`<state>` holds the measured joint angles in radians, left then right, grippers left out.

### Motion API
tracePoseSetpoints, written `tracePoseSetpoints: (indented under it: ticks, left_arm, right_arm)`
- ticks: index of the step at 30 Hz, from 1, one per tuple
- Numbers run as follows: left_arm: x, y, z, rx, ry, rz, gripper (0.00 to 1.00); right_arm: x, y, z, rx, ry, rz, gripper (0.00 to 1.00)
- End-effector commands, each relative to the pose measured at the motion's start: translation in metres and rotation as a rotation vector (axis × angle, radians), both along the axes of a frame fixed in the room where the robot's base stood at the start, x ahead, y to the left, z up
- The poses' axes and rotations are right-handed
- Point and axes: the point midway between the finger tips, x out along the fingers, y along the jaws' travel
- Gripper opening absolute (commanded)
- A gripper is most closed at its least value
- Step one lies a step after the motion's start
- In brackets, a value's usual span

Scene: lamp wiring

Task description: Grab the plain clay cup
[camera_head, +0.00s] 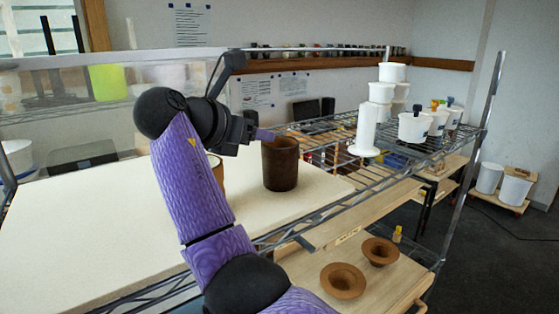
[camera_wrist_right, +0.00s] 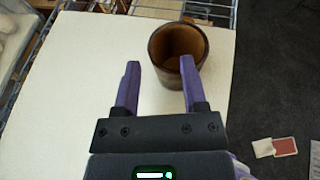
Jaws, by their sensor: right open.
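A dark brown clay cup (camera_head: 281,165) stands upright on the cream board (camera_head: 110,225). My right gripper (camera_head: 262,136) is beside its rim on the left in the head view, with a purple finger overlapping the cup's upper edge. In the right wrist view the cup (camera_wrist_right: 178,48) shows its open, empty mouth beyond the fingertips. The right gripper (camera_wrist_right: 160,66) is open there; its right finger overlaps the cup and its left finger is left of it. Contact cannot be told. A second brownish vessel (camera_head: 216,168) is mostly hidden behind my right arm. My left gripper is not in view.
A wire shelf (camera_head: 340,190) extends right of the board, with stacked white containers (camera_head: 381,95) and white tubs (camera_head: 414,128). Two brown bowls (camera_head: 343,280) sit on a lower wooden shelf (camera_head: 310,270). The board's front left is clear.

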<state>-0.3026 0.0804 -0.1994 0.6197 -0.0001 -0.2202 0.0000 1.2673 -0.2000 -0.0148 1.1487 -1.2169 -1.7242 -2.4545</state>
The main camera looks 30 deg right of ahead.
Motion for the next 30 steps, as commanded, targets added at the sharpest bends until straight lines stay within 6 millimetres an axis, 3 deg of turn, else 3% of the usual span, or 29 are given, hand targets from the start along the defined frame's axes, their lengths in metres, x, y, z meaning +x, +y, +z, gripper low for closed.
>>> tracePoseSetpoints:
  ticks: [3, 7, 14, 22, 30]
  left_arm:
    - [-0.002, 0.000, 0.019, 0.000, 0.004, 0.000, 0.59]
    - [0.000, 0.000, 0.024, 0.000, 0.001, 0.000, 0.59]
    - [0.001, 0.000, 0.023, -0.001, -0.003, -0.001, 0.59]
    - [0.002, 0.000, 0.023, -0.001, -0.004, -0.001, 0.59]
    - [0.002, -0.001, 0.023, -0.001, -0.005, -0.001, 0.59]
  right_arm:
    - [0.009, -0.020, -0.007, 0.000, 0.006, -0.002, 0.55]
    - [0.016, -0.038, -0.018, 0.000, 0.003, -0.002, 0.55]
    - [0.018, -0.042, -0.022, 0.000, -0.001, -0.001, 0.55]
    - [0.017, -0.042, -0.022, 0.001, 0.001, -0.001, 0.02]
    - [0.017, -0.041, -0.022, 0.001, 0.001, -0.001, 0.00]
